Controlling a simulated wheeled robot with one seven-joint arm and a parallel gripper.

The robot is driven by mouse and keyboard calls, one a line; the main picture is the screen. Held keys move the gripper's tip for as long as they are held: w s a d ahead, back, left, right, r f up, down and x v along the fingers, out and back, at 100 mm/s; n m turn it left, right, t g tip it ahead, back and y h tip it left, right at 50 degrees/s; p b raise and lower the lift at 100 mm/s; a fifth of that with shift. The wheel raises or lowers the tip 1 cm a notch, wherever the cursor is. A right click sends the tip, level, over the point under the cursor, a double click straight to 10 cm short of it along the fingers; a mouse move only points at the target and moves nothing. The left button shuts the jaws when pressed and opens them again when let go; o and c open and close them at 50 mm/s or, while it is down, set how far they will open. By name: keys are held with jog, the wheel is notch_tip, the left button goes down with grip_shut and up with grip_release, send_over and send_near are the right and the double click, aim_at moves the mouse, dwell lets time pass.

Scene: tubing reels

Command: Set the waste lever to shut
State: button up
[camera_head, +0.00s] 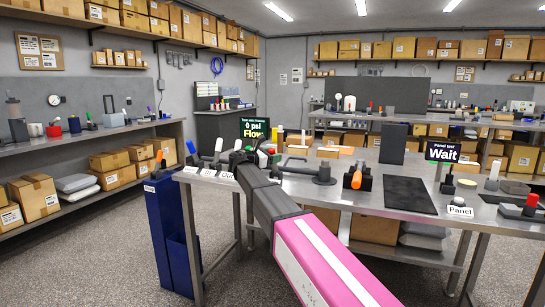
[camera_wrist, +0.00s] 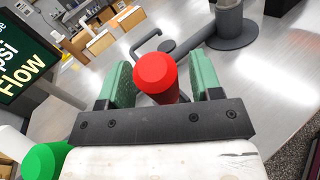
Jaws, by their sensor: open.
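My gripper (camera_head: 247,156) is over the left end of the steel bench, its two green fingers apart in the wrist view (camera_wrist: 161,66). A red octagonal lever knob (camera_wrist: 156,72) stands between the fingers, with a gap visible on each side. A green knob (camera_wrist: 45,160) shows at the lower left of the wrist view. I cannot tell from a label which lever is the waste lever.
A screen (camera_head: 254,128) reading "0 psi Flow" stands behind my gripper. A grey pipe fitting on a round base (camera_head: 323,175) and an orange-handled valve (camera_head: 356,179) are to the right. A dark mat (camera_head: 403,193) lies farther right. A blue bin (camera_head: 168,230) stands below the bench's left end.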

grip_shut()
jog(key=shift+w, duration=0.1)
jog(key=shift+w+d+r+n+g+y, duration=0.25)
jog(key=shift+w+g+y, duration=0.1)
jog(key=shift+w, duration=0.1)
jog(key=shift+w+d+r+n+g+y, duration=0.15)
jog(key=shift+w+n+g+y, duration=0.1)
jog(key=shift+w+g, duration=0.15)
jog(key=w+g+y, duration=0.1)
jog(key=w+d+n+g+y, duration=0.1)
jog(key=w, duration=0.1)
jog(key=shift+w+r, duration=0.15)
jog(key=shift+r, duration=0.05)
jog(key=shift+w+d+f+n+g+y, duration=0.25)
jog(key=shift+w+n+g+y, duration=0.1)
jog(key=shift+w+g, duration=0.25)
jog(key=shift+w+d+f+n+g+y, duration=0.2)
jog(key=shift+w+n+g+y, duration=0.1)
jog(key=shift+w+g, duration=0.3)
jog(key=shift+w+d+f+n+g+y, duration=0.25)
jog(key=shift+w+n+g+y, duration=0.1)
jog(key=shift+w+g, duration=0.25)
